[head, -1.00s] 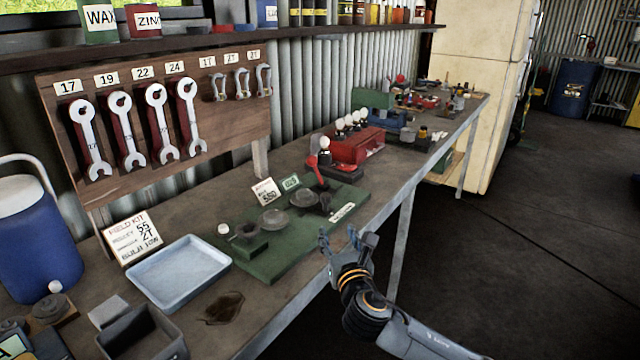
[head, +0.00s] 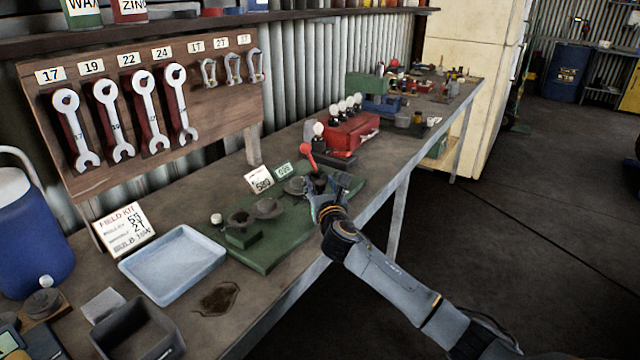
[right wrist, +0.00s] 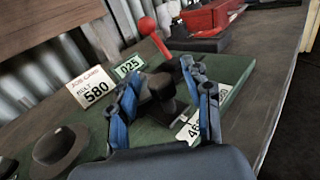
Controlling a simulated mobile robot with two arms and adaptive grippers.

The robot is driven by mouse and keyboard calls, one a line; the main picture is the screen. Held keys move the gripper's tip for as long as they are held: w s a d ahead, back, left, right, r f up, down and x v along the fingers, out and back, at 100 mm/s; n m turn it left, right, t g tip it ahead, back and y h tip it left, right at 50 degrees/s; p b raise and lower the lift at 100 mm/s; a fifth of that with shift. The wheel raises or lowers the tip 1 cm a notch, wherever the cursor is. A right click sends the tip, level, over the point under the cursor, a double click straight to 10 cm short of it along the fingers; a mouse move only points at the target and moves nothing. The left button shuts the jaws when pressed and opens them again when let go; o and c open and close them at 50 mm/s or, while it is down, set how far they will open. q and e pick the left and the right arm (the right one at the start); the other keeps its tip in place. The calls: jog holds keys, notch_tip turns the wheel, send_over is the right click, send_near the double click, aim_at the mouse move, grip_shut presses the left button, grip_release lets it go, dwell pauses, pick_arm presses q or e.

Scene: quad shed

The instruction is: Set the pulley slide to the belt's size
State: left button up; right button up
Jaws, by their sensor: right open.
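A green board (head: 275,253) on the bench carries dark pulleys, one of them a round pulley (head: 268,208), and a red-knobbed lever (head: 306,156) at its far end. A white job card (head: 259,180) reads "BELT 580" in the right wrist view (right wrist: 92,88). A dark slide knob (right wrist: 160,88) stands near white scale labels (right wrist: 190,127), one partly hidden with "46" showing. My right gripper (head: 327,203) is over the board's right part. In the right wrist view its open fingers (right wrist: 165,108) lie on either side of the knob; contact cannot be told.
A green "025" card (right wrist: 128,67) stands beside the job card. A blue tray (head: 174,264) and a dark open box (head: 137,330) lie left of the board. A red rack (head: 350,133) with white-topped items stands behind it. The bench's front edge runs close by.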

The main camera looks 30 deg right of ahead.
jog(key=shift+w+d, duration=0.15)
jog(key=shift+w, duration=0.15)
jog(key=shift+c, duration=1.1)
grip_shut()
jog(key=d, duration=0.1)
jog(key=w+d, duration=0.1)
jog(key=d, duration=0.1)
jog(key=w+d, duration=0.1)
jog(key=d, duration=0.1)
jog(key=shift+w+d+p, duration=0.1)
jog(key=shift+p, duration=0.3)
jog(key=shift+w+d+f, duration=0.1)
jog(key=shift+w+d, duration=0.1)
jog(key=shift+d, duration=0.15)
pick_arm(q)
jog(key=shift+s+a+r, duration=0.15)
jog(key=shift+s, duration=0.25)
jog(key=shift+s+a+r, duration=0.15)
jog(key=shift+s, duration=0.25)
